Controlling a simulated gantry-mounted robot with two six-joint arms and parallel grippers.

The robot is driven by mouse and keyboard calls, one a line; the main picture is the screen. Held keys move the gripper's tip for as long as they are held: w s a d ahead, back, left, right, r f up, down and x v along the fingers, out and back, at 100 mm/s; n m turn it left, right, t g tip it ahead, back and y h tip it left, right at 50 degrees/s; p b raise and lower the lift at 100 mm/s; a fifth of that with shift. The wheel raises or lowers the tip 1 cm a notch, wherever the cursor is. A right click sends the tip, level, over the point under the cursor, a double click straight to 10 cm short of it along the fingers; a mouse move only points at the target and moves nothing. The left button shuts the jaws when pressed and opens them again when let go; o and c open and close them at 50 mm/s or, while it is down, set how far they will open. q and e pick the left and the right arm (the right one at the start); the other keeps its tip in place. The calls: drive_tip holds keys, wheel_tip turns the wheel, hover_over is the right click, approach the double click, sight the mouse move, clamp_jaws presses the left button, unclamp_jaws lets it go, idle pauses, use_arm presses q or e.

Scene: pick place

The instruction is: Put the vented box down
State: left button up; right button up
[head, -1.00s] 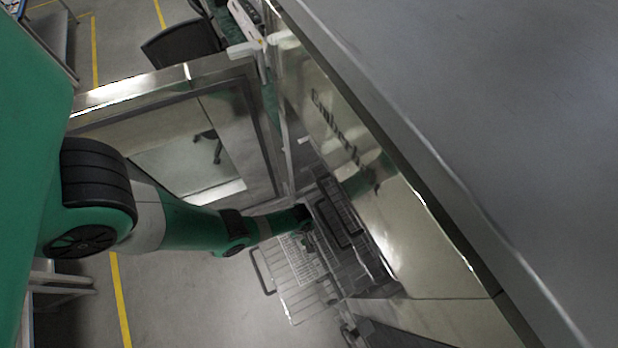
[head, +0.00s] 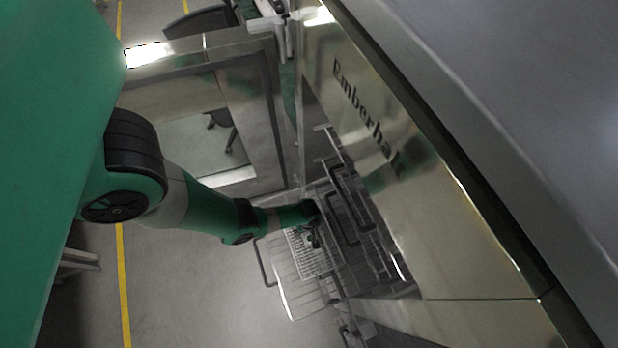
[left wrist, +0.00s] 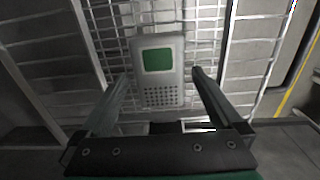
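The vented box (left wrist: 158,92) shows in the left wrist view as a light grey case with a green panel and rows of dark vent holes. It rests against the white wire grid (left wrist: 110,42). My left gripper (left wrist: 160,76) is open, with one finger on each side of the box and a visible gap to each. In the head view my left gripper (head: 313,236) reaches down over the wire rack (head: 290,291); the box is too small to make out there. My right gripper is not in view.
A shiny steel cabinet with lettering (head: 400,215) stands close to the right of my left arm. An open door with a window (head: 272,130) stands behind the arm. Open floor (head: 190,290) lies at the lower left.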

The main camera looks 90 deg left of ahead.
use_arm(q)
drive_tip(key=shift+r, duration=0.1)
wheel_tip(320, 180, up, 4)
drive_tip(key=p, duration=0.4)
drive_tip(key=shift+r+p, duration=0.2)
drive_tip(key=shift+p, duration=0.1)
drive_tip(key=shift+f, duration=0.15)
